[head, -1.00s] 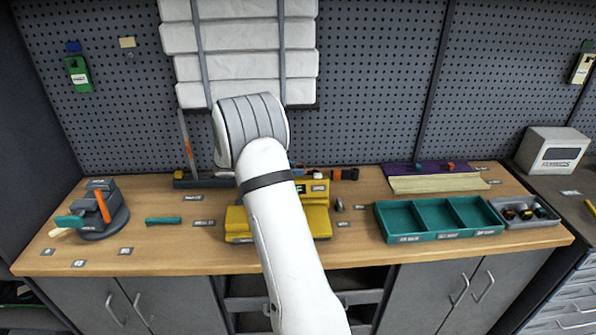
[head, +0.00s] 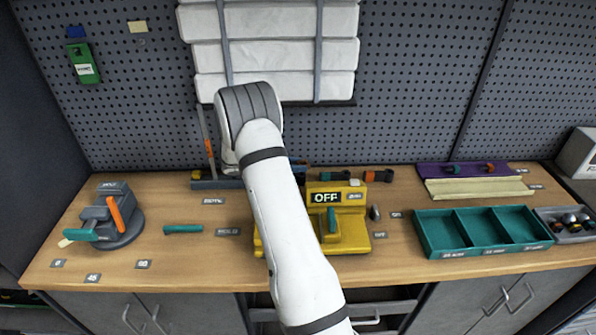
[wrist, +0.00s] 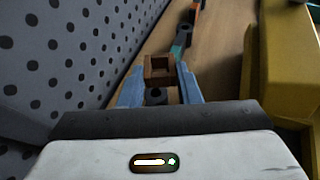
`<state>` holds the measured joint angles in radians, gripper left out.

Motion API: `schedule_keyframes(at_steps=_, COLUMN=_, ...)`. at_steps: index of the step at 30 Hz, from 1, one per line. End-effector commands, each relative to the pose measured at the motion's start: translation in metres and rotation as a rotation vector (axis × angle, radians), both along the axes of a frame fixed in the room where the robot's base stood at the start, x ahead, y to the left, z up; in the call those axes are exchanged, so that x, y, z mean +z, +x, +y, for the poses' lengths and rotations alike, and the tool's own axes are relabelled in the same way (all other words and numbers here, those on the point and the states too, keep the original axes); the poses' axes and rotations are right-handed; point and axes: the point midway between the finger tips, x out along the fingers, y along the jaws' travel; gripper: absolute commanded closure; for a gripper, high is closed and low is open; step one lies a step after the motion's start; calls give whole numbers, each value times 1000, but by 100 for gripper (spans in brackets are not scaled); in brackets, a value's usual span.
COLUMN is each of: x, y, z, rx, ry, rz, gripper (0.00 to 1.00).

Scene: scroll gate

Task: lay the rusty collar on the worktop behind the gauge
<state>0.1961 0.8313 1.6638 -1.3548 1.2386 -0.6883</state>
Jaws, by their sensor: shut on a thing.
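The rusty collar (wrist: 159,68) is a small square brown ring in the wrist view. My gripper (wrist: 158,82) is shut on it, with one blue finger on each side. A dark round piece shows just below the collar, between the fingers. The gauge (head: 352,238), a yellow device with an OFF display, stands mid-worktop in the head view, partly covered by my arm. What looks like its yellow body (wrist: 286,60) fills the right of the wrist view. I cannot tell whether the collar touches the worktop (head: 200,250).
Teal and orange parts (head: 377,176) lie behind the gauge, near the pegboard (head: 420,90). They seem to show beyond the collar in the wrist view (wrist: 180,46). A teal tray (head: 483,232) is at right, a vise-like device (head: 112,217) at left. Worktop at front left is mostly bare.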

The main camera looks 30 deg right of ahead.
Motion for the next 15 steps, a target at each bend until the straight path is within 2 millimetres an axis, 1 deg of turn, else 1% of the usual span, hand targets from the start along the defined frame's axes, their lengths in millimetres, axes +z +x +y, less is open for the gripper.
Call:
schedule_keyframes(at_steps=7, x=-31, y=0, z=1, rx=2, ry=2, rz=3, gripper=98)
schedule_keyframes(at_steps=9, x=-35, y=0, z=1, rx=3, ry=0, rz=1, gripper=98)
schedule_keyframes(at_steps=14, x=-36, y=1, z=2, rx=4, ry=1, rz=0, gripper=98)
schedule_keyframes(at_steps=15, x=-36, y=1, z=3, rx=5, ry=1, rz=1, gripper=66)
